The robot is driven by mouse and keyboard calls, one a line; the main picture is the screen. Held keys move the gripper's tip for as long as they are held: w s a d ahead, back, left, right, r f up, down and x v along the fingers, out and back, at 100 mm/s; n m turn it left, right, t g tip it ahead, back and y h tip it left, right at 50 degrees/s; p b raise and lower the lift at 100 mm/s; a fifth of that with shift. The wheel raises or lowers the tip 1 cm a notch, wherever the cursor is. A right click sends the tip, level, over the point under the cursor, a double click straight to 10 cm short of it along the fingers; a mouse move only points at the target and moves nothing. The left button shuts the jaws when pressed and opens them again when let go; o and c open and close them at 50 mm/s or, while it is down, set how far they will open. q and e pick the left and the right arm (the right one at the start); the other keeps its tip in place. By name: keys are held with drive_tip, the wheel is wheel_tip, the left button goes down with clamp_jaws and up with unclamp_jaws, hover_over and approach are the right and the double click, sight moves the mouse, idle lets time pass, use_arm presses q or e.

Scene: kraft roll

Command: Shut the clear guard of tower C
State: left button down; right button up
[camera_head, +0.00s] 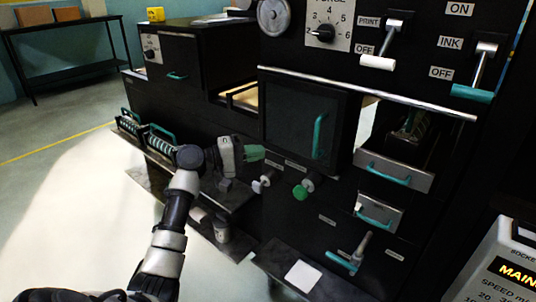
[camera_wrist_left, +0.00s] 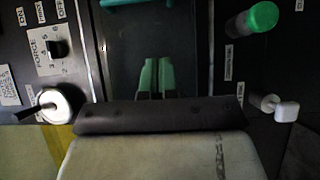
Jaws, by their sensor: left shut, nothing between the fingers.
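The clear guard (camera_head: 290,115) is a dark see-through panel with an upright teal handle (camera_head: 319,136), under a silver rail (camera_head: 400,100). To its right the tower's opening is uncovered and a roller shows inside. I cannot read which tower this is. My left gripper (camera_head: 262,153) is shut and empty, in front of the guard's lower left, with the handle to its right. In the left wrist view the shut teal fingers (camera_wrist_left: 156,68) stand over the guard panel (camera_wrist_left: 185,30), and part of the teal handle (camera_wrist_left: 135,3) shows at the top edge. My right gripper is out of view.
Below the guard, a green knob (camera_head: 300,192) and a white knob (camera_head: 258,187) stick out. Drawers with teal handles (camera_head: 395,172) protrude at the right. PRINT and INK levers (camera_head: 378,62) hang above. Open floor (camera_head: 70,220) lies left of the machine.

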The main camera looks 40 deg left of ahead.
use_arm(q)
drive_tip(key=w+d+p, duration=0.3)
drive_tip(key=w+d, duration=0.4)
drive_tip(key=d, duration=0.2)
drive_tip(key=shift+w+d, duration=0.15)
drive_tip(key=shift+f, duration=0.1)
drive_tip(key=s+d+p, duration=0.2)
drive_tip(key=d+p, duration=0.4)
drive_tip(key=d, duration=2.1)
drive_tip(key=shift+s, duration=0.15)
drive_tip(key=shift+d, duration=0.1)
